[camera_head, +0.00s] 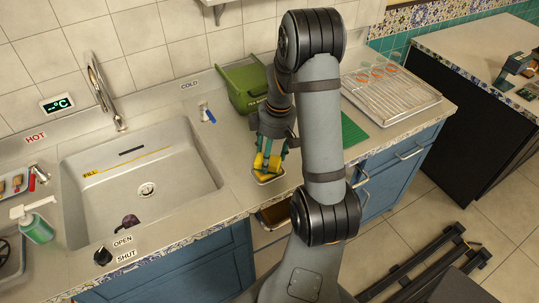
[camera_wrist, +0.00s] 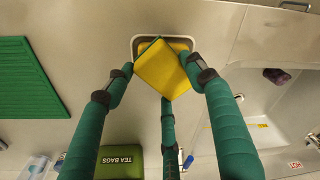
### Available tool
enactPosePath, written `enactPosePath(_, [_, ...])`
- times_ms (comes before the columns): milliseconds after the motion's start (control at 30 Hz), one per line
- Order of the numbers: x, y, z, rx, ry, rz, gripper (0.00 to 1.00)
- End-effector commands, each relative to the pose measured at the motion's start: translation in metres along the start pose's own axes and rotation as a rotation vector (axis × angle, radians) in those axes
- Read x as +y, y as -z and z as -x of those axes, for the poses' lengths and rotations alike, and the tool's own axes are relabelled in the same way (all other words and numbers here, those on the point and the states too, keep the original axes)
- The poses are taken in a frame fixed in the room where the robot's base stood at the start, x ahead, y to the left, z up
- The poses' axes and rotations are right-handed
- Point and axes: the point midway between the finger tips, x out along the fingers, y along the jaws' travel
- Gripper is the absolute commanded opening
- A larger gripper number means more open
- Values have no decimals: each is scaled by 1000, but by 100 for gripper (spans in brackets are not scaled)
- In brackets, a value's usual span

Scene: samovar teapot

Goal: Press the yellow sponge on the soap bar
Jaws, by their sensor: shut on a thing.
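The yellow sponge (camera_head: 265,161) is in my gripper (camera_head: 269,154), over the counter to the right of the sink. In the wrist view the sponge (camera_wrist: 163,70) is tilted, with a thin dark green edge, between the green fingers of my gripper (camera_wrist: 160,78). A small white dish (camera_wrist: 137,41) lies directly under the sponge and its rim shows around it; it also shows in the head view (camera_head: 268,179). The soap bar cannot be made out; the sponge covers most of the dish. Whether the sponge touches anything in the dish, I cannot tell.
A green tea bags bin (camera_head: 243,86) stands behind my gripper. A green mat (camera_head: 353,133) and a wire rack tray (camera_head: 390,90) lie to the right. The sink (camera_head: 140,180) is to the left. An open drawer (camera_head: 273,216) is below the counter edge.

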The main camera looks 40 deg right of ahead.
Motion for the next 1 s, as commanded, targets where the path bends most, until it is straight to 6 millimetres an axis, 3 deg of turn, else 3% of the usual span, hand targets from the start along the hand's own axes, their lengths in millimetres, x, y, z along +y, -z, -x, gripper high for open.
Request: enactPosePath(1000, [0, -1, -7, 0, 0, 0, 34])
